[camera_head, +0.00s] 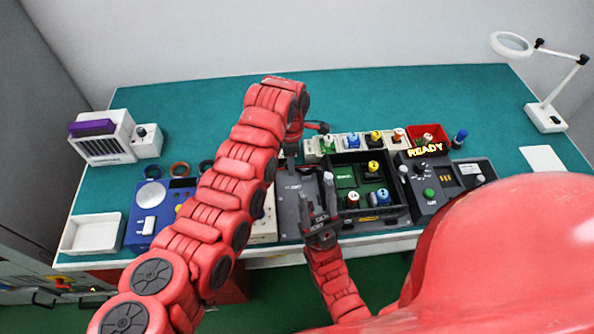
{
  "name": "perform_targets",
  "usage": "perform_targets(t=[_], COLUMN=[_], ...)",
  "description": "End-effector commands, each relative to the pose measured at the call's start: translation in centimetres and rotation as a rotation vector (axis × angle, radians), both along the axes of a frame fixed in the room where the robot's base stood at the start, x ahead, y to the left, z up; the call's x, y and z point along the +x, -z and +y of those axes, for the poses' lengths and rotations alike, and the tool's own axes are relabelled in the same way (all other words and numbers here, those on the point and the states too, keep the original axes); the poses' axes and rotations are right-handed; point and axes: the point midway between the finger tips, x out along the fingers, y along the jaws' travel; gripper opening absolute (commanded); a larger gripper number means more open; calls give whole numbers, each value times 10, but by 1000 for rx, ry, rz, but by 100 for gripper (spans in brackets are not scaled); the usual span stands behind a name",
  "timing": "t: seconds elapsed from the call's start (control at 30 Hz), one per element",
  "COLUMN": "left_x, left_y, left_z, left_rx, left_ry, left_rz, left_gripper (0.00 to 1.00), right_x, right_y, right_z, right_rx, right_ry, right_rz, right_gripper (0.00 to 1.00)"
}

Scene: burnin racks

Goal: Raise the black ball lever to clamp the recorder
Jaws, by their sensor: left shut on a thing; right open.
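My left arm arches over the table, and my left gripper (294,146) points down at the back edge of a dark grey fixture (290,210). It is shut, seemingly on the black ball lever; its fingertips are mostly hidden by my own arm. A small dark rounded part (318,127) shows just right of the gripper; I cannot tell if it is the lever's ball. My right gripper (317,203) is open at the fixture's front right, with its fingers pointing up and away. I cannot clearly tell the recorder from the fixture.
A black tray (399,213) with a green board and coloured knobs stands right of the fixture. A dark control box (425,205) marked READY is further right. A blue device (133,226) and white tray (91,234) are left. The back of the green table is clear.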

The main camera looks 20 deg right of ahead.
Motion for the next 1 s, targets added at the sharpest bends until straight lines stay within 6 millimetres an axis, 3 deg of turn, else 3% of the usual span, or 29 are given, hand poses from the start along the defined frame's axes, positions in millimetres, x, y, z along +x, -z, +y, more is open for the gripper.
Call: perform_targets(t=[1.0], left_x=[-9], left_y=[-12], left_z=[-29], left_rx=[-5], left_ry=[6], left_rz=[-2], left_gripper=[0], right_x=[0], right_y=[24], right_z=[0], right_rx=[0], right_ry=[0], right_rz=[0], right_gripper=[50])
